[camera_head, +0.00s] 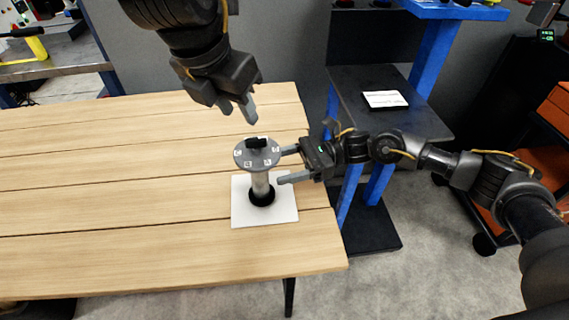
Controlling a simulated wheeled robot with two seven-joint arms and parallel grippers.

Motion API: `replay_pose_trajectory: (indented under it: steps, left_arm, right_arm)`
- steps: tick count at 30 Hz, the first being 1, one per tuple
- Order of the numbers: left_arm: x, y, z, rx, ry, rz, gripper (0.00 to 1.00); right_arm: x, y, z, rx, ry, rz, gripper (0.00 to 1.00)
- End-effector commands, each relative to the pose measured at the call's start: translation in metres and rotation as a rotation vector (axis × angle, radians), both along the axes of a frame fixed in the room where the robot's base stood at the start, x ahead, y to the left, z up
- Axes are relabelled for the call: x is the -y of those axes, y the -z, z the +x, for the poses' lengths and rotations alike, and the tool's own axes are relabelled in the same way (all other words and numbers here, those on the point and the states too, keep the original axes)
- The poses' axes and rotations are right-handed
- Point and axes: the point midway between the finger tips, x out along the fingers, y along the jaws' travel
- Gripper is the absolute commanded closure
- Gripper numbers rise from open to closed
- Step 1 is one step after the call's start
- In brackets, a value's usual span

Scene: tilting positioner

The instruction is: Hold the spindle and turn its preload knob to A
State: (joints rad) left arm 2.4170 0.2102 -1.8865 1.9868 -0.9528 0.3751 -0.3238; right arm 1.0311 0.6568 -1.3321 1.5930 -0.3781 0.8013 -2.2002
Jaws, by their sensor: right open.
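The spindle (261,184) is a grey post that stands upright in a black ring on a white square plate (284,212), near the right end of the wooden table. A round grey disc (256,157) with several small white letter labels tops it. The black preload knob (257,143) sits on the disc; which letter it points to is too small to tell. My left gripper (238,107) is above and behind the knob, apart from it; its finger gap is not clear. My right gripper (284,166) is open to the right of the spindle, its fingers pointing at the post below the disc.
The wooden table (120,210) is clear to the left of the plate. To the right, past the table edge, is a dark shelf (420,115) in a blue frame with a white paper (384,99) on it. A grey wall stands behind.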

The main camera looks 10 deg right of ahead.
Motion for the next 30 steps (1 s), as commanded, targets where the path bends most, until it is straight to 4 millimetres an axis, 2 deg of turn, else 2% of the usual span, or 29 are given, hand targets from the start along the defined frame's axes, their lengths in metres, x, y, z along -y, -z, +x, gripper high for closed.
replay_pose_trajectory:
  steps: [5,18,30]
  left_arm:
    - [0.0,0.0,0.0,0.0,0.0,0.0,0.64]
    - [0.0,0.0,0.0,0.0,0.0,0.0,0.64]
    - [0.0,0.0,0.0,0.0,0.0,0.0,0.64]
  right_arm:
    - [-0.01,0.0,-0.002,0.0,-0.002,0.001,0.37]
    - [-0.066,0.0,-0.013,-0.001,0.0,0.0,0.37]
    - [-0.073,0.0,-0.014,-0.002,0.001,-0.001,0.37]
